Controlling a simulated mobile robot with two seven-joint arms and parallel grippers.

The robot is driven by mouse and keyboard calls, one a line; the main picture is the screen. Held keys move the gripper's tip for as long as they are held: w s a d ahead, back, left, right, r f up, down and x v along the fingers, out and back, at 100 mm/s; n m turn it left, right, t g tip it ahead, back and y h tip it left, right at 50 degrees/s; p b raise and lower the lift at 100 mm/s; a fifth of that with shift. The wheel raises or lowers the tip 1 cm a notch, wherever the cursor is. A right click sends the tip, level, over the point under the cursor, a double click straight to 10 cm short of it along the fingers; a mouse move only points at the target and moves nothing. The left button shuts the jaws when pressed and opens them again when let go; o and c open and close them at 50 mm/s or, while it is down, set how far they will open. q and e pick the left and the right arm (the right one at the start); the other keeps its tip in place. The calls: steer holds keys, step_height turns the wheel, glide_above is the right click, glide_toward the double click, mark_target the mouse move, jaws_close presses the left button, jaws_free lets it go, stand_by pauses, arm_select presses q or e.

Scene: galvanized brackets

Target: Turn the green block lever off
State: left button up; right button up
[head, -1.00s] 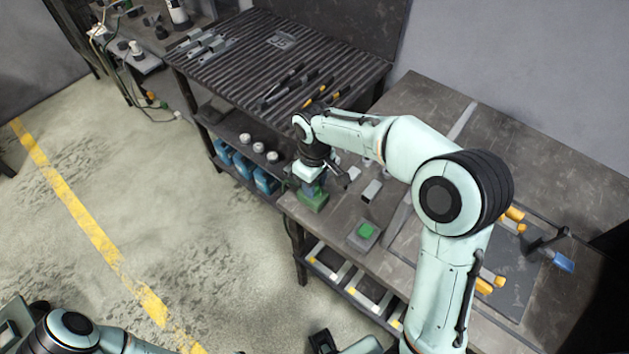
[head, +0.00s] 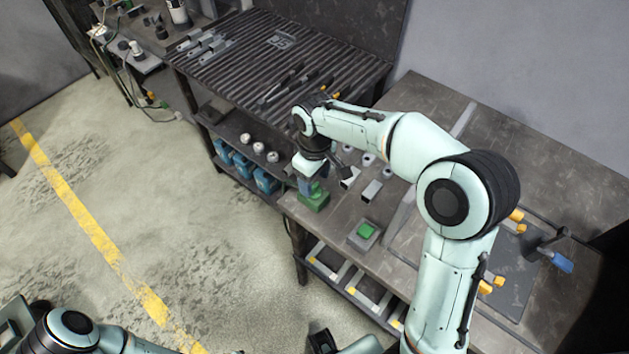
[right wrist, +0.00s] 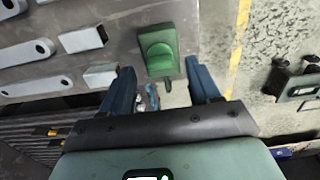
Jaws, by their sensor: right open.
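The green block (head: 314,203) stands at the near left corner of the grey workbench, below my right gripper (head: 309,186). In the right wrist view the green block (right wrist: 158,52) shows a raised green part on top, just ahead of the space between the fingertips. My right gripper (right wrist: 163,78) is open, with its blue fingers spread and nothing held. I cannot tell whether a finger touches the block. In the head view the fingers partly hide the block's top. My left gripper is not in view; only part of my left arm shows at the bottom left.
A grey box with a green button (head: 364,232) sits nearby on the workbench (head: 335,222). Galvanized brackets (right wrist: 83,39) lie beside the block. A slatted table (head: 265,60) with tools stands behind, with blue containers (head: 266,180) on its shelf. The floor to the left is open.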

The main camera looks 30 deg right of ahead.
mark_target(314, 186)
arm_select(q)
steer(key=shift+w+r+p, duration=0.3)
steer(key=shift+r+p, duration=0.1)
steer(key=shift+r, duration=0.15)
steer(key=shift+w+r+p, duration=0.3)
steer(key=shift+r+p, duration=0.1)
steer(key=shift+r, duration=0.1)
arm_select(e)
step_height(314, 186, up, 11)
